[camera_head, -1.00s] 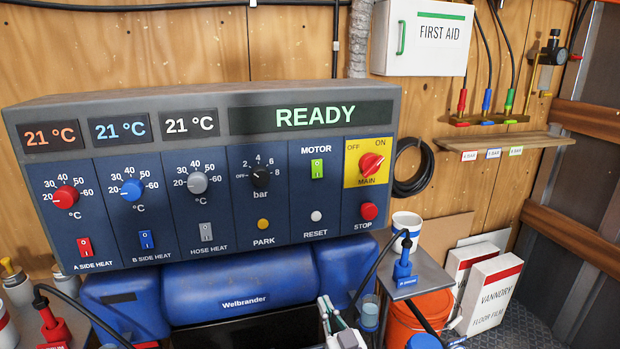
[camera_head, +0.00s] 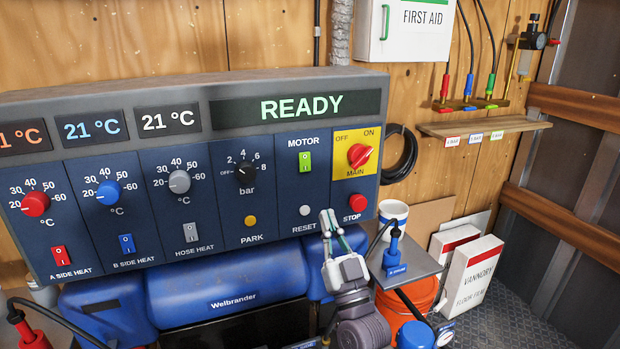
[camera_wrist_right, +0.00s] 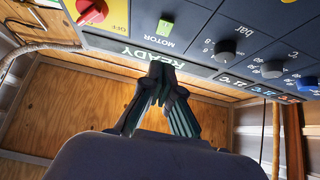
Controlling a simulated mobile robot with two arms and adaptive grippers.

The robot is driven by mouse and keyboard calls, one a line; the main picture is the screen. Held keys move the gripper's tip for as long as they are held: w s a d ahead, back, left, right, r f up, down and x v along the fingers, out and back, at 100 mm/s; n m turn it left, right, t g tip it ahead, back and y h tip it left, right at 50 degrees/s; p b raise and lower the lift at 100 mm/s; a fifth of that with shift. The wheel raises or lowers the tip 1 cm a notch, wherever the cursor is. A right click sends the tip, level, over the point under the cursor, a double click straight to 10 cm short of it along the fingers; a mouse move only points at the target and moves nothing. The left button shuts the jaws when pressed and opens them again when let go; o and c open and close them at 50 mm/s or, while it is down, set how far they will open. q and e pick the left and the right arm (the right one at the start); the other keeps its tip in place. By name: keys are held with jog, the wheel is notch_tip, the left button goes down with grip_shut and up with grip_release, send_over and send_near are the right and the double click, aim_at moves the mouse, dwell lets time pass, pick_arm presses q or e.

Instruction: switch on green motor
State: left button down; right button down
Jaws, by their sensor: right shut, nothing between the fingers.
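My right gripper (camera_head: 329,216) is shut and empty, pointing up in front of the panel's lower edge, below the switch and near the white reset button (camera_head: 305,211). In the right wrist view the green switch (camera_wrist_right: 165,27) appears beyond the closed fingertips (camera_wrist_right: 160,70), apart from them. My left gripper is out of view.
The red main knob (camera_head: 360,155) and red stop button (camera_head: 357,203) sit right of the switch. A blue tank (camera_head: 225,280) lies below the panel.

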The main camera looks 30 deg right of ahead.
aim_at(305, 165)
jog(key=p+x, duration=0.1)
jog(key=x, duration=0.2)
jog(key=w+f+p+x, duration=0.1)
jog(key=x, duration=0.6)
jog(key=shift+w+d+f+p, duration=0.2)
jog(key=shift+w+f+p, duration=0.1)
jog(key=shift+p, duration=0.1)
jog(key=shift+w+d, duration=0.15)
jog(key=shift+w, duration=0.3)
jog(key=shift+f, duration=0.1)
